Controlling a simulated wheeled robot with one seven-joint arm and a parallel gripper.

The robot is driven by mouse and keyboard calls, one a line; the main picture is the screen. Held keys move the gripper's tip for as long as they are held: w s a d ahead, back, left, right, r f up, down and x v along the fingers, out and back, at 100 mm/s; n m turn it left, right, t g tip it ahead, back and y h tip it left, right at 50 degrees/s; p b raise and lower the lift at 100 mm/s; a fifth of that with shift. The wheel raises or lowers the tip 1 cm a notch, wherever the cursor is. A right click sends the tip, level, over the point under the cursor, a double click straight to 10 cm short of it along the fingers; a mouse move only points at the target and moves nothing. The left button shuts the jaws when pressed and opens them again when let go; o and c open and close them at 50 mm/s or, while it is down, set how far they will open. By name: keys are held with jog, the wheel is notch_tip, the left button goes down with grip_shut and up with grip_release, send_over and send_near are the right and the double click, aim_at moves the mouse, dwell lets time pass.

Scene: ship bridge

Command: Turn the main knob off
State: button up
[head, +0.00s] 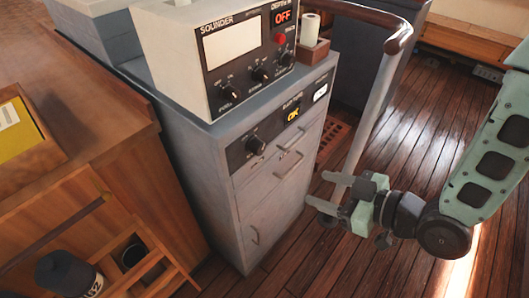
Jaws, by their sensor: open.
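A black knob (256,145) sits on the dark panel at the top front of the grey cabinet (200,170). A yellow "OK" display (293,113) is lit on that panel. The small labels are too blurred to tell which knob is the main one. My gripper (328,193) is open and empty, right of the cabinet and apart from every knob.
A curved handrail (366,105) rises behind my gripper, right of the cabinet. Cabinet drawers have protruding handles (289,165). The plank floor at right is mostly clear.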

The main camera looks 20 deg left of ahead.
jog(key=s+t+y, duration=0.1)
jog(key=y, duration=0.1)
jog(key=m+t+y+b, duration=0.1)
jog(key=y+b, duration=0.1)
jog(key=b, duration=0.9)
send_near(262, 151)
jog(key=x, duration=0.9)
jog(key=shift+w+a+r+p, duration=0.1)
jog(key=shift+a+p, duration=0.1)
jog(key=shift+p, duration=0.1)
jog(key=c, duration=1)
